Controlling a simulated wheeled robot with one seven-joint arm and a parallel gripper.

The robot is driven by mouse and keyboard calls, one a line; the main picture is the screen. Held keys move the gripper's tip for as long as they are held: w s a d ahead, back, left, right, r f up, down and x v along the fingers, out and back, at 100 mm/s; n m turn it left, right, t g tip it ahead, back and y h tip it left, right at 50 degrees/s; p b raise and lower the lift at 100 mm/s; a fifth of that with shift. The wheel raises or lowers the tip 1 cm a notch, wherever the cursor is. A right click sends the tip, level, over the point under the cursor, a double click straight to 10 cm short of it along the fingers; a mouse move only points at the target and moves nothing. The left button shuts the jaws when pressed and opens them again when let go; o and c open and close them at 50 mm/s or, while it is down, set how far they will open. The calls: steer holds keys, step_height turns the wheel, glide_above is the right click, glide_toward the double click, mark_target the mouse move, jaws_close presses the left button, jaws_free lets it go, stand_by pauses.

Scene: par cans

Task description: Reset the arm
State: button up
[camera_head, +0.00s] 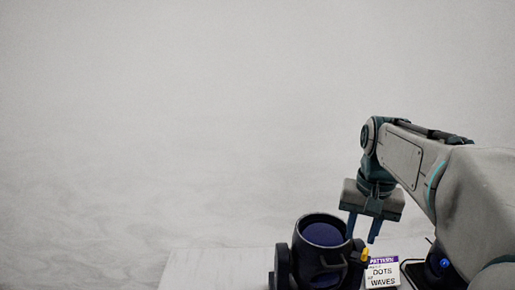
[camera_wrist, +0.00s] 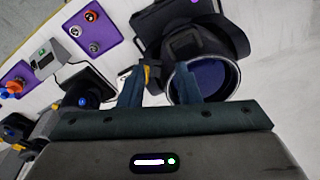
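My gripper (camera_head: 362,232) points down at the right of the head view, beside the upper right rim of a black par can (camera_head: 298,252). Its two fingers stand apart with nothing seen held between them. The can has a dark blue round face that tilts up. A yellow knob (camera_head: 366,254) sits at the can's right side, just below the fingers. In the wrist view the fingers (camera_wrist: 160,92) are also spread, and one overlaps the blue face of the can (camera_wrist: 215,78). Whether a finger touches the can I cannot tell.
A card reading "DOTS or WAVES" (camera_head: 382,272) is right of the can. A dark fixture with a blue knob (camera_wrist: 82,102) stands beyond it. Purple panels (camera_wrist: 92,28) with red and orange knobs are at the left of the wrist view. The pale surface left of the can is clear.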

steer(key=s+a+f+n+t, duration=0.1)
steer(key=s+a+f+n, duration=0.1)
steer(key=s+f, duration=0.3)
steer(key=s+a+f+n+t, duration=0.1)
steer(key=s+a+f+n, duration=0.1)
steer(key=s+a+f, duration=0.3)
steer(key=s+f, duration=0.1)
steer(key=s, duration=0.2)
steer(key=shift+s+f, duration=0.2)
steer(key=shift+n, duration=0.3)
